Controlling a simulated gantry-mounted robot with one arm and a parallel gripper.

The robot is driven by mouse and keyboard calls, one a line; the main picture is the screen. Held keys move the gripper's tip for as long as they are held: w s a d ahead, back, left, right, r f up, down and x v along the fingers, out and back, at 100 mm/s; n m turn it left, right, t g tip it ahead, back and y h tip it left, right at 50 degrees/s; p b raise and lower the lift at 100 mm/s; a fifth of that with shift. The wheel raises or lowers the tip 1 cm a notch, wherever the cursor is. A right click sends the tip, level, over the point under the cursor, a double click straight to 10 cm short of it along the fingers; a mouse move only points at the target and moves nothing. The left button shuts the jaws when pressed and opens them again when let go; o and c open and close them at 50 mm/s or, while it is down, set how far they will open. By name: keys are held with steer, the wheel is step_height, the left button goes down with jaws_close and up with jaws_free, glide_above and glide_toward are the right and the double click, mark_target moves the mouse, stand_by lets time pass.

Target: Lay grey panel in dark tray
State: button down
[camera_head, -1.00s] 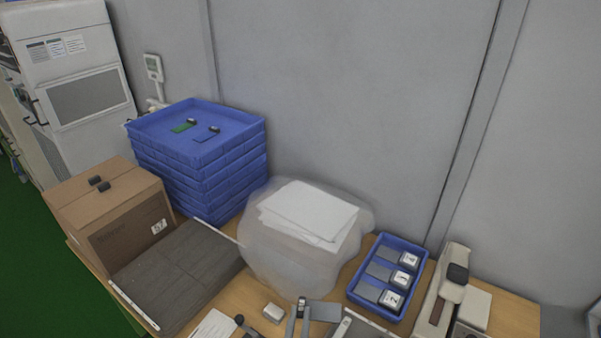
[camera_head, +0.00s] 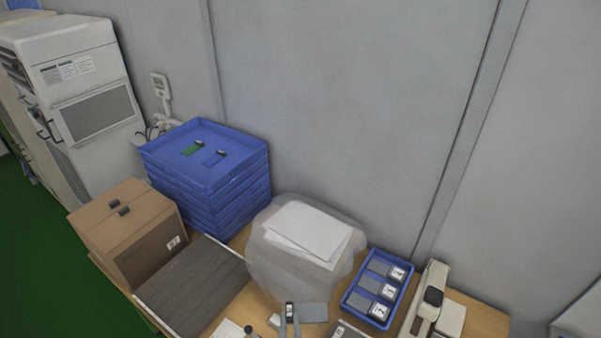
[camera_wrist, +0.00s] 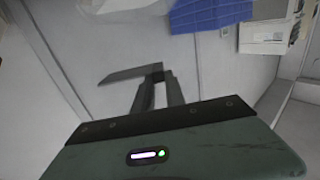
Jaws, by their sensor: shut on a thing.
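A grey panel (camera_head: 313,312) is held at one end by my gripper (camera_head: 289,311), at the bottom middle of the head view. In the wrist view the panel (camera_wrist: 128,74) is a thin dark piece sticking out to the left from my gripper's fingertips (camera_wrist: 162,76). My gripper is shut on it, and the panel looks clear of other things there. A dark flat tray (camera_head: 195,285) with pale edges lies on the table at the lower left of the head view, left of my gripper.
A cardboard box (camera_head: 140,255) stands left of the tray, with stacked blue trays (camera_head: 215,205) behind. A plastic-wrapped bundle (camera_head: 275,265) with white sheets (camera_head: 305,230) stands behind my gripper. A small blue tray (camera_head: 350,300) with grey devices lies right, beside a beige machine (camera_head: 425,300).

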mark_target(301, 321)
steer(key=shift+h, duration=0.3)
steer(key=r+p, duration=0.1)
steer(key=p, duration=0.2)
steer(key=s+d+r+p, duration=0.1)
steer(key=r+p, duration=0.1)
steer(key=p, duration=0.1)
steer(key=d+r+p, duration=0.1)
steer(key=r+p, duration=0.1)
steer(key=shift+s+d+r+p, duration=0.15)
steer(key=shift+s+r+p, duration=0.1)
steer(key=shift+p, duration=0.15)
steer(key=shift+f, duration=0.15)
